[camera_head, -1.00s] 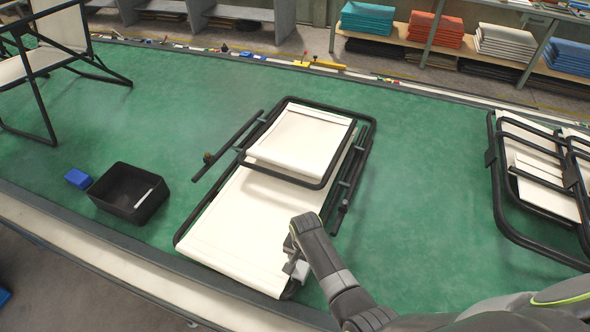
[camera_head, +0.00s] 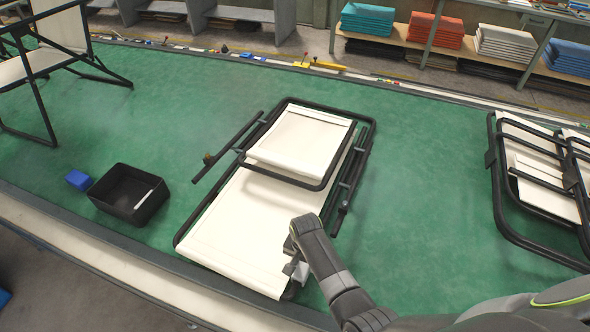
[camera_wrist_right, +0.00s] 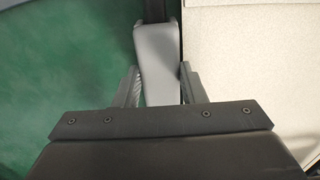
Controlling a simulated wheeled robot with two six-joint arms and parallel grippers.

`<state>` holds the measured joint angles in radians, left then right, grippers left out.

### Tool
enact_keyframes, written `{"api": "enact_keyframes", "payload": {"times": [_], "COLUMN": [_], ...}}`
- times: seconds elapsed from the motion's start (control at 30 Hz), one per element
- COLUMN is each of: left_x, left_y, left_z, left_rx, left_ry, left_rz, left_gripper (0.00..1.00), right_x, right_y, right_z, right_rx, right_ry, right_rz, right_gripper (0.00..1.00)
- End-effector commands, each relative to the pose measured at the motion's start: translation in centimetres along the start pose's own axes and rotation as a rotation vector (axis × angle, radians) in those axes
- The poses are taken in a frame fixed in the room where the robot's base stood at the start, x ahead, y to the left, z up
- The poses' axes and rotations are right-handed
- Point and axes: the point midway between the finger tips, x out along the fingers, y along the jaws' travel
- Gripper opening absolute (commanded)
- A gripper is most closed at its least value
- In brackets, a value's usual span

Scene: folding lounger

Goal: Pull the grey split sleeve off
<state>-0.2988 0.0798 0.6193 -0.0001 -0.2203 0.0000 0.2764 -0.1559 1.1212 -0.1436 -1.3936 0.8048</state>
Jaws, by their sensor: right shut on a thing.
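The grey split sleeve (camera_wrist_right: 157,45) sits on a dark frame tube in the right wrist view, at the edge of the white fabric (camera_wrist_right: 250,75). My right gripper (camera_wrist_right: 160,70) has one finger on each side of the sleeve and is shut on it. In the head view my right gripper (camera_head: 296,268) is at the near right corner of the folded lounger (camera_head: 232,226), which lies flat on the green table. There the wrist mostly hides the sleeve. My left gripper is not in view.
A black bin (camera_head: 112,205) with a white piece inside stands at left, beside a blue block (camera_head: 78,179). Another folded lounger (camera_head: 540,175) lies at right, and an unfolded one (camera_head: 50,65) stands far left. The green table (camera_head: 430,180) is clear between the loungers.

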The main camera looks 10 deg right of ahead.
Motion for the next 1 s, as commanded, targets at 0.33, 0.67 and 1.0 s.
{"api": "enact_keyframes", "payload": {"times": [0.33, 0.67, 1.0], "left_x": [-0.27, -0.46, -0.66], "left_y": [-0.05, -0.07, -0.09], "left_z": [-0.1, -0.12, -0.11], "left_rx": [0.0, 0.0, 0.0], "left_ry": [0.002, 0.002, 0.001], "left_rz": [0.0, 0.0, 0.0], "left_gripper": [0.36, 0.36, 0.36], "right_x": [-0.19, -0.26, -0.36], "right_y": [-0.04, -0.03, -0.02], "right_z": [-0.02, -0.02, -0.03], "right_rx": [0.0, 0.0, 0.0], "right_ry": [0.0, 0.0, 0.0], "right_rz": [-0.001, 0.0, 0.0], "right_gripper": [0.01, 0.01, 0.01]}}
